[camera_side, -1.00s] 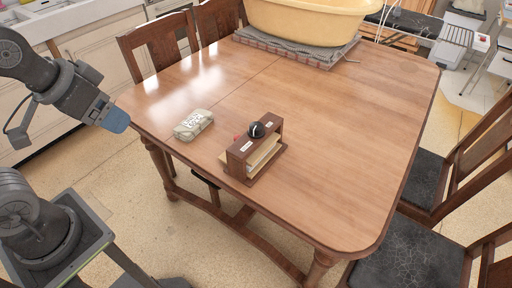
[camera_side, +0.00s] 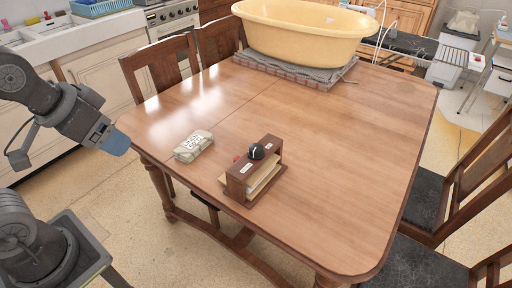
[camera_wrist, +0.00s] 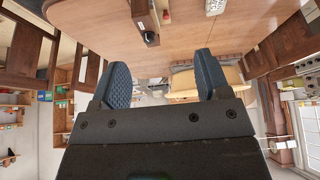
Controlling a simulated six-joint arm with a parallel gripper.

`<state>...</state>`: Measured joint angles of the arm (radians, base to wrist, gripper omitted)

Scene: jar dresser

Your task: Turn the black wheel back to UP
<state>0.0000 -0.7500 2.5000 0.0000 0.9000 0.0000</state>
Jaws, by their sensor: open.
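In the wrist view the wheel (camera_wrist: 150,38) shows at the top, on the box (camera_wrist: 141,12). My gripper (camera_side: 117,143) is at the table's left corner, well to the left of the box and touching nothing. In the wrist view my gripper (camera_wrist: 164,82) has its two blue fingers wide apart with nothing between them.
A pale wrapped packet (camera_side: 194,146) with lettering lies left of the box. A small red part (camera_side: 237,157) shows beside the box. A yellow tub (camera_side: 303,32) stands on a grey cloth at the back of the table (camera_side: 345,150). The right side of the tabletop is clear.

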